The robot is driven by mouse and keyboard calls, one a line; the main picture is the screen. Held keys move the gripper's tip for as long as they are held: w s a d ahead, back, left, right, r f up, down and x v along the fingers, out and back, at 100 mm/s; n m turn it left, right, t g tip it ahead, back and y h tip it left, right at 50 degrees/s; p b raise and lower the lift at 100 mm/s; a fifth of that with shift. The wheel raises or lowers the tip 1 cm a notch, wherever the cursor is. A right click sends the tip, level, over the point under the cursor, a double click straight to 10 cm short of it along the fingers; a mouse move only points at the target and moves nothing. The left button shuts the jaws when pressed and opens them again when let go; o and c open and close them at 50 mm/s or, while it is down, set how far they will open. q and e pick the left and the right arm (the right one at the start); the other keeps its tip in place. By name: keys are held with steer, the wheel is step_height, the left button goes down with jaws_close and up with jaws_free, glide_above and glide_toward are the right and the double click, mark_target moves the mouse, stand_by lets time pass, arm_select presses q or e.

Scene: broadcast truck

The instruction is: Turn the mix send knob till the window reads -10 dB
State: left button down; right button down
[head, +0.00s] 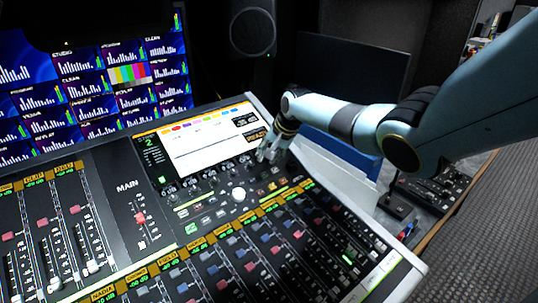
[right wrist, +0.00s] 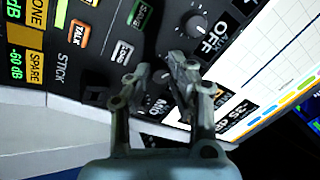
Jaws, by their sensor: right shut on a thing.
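My right gripper (head: 268,152) reaches down to the right end of the knob row just below the mixer's screen. In the right wrist view its fingers (right wrist: 168,78) are close together, shut on a small dark knob that they mostly hide. A small dark window (right wrist: 238,117) beside the fingers shows light digits that look like -25 dB, at a slant. In the head view the digits of the small windows right of the screen (head: 205,138) are too small to read surely. My left gripper is in neither view.
Another dark knob (right wrist: 195,25) with an AUX OFF label stands near the fingers. Lit TALK (right wrist: 80,33) and SOLO buttons are close by. A black speaker (head: 253,32) stands behind.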

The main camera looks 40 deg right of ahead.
steer(key=c, duration=1.2)
jaws_free()
steer(key=v, duration=1.2)
steer(key=shift+s, duration=0.1)
